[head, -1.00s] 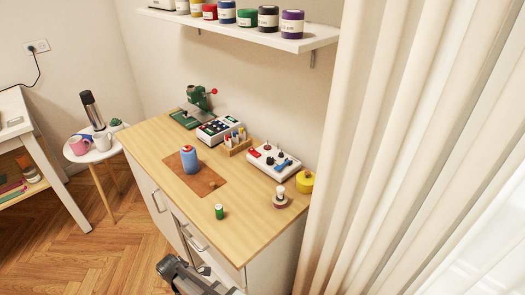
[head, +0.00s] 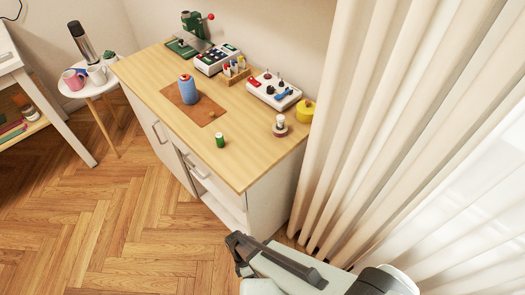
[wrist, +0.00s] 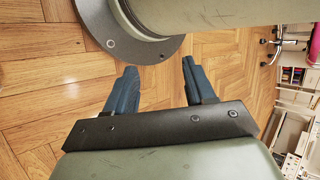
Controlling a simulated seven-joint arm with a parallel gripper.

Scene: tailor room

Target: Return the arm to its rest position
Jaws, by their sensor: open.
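My gripper (head: 238,250) shows in the head view in front of the cabinet's lower front corner, clear of the worktop and over the floor. My pale arm runs from it toward the lower right. A round dark flange and pale arm link of mine cross the top of the wrist view.
The wooden cabinet (head: 150,78) bears a blue spool (head: 188,90) on a brown mat, a small green spool (head: 220,140) and several sewing items. Cream curtains (head: 400,120) hang at right. A round side table (head: 72,92) stands at left. The floor (head: 110,220) at lower left is clear.

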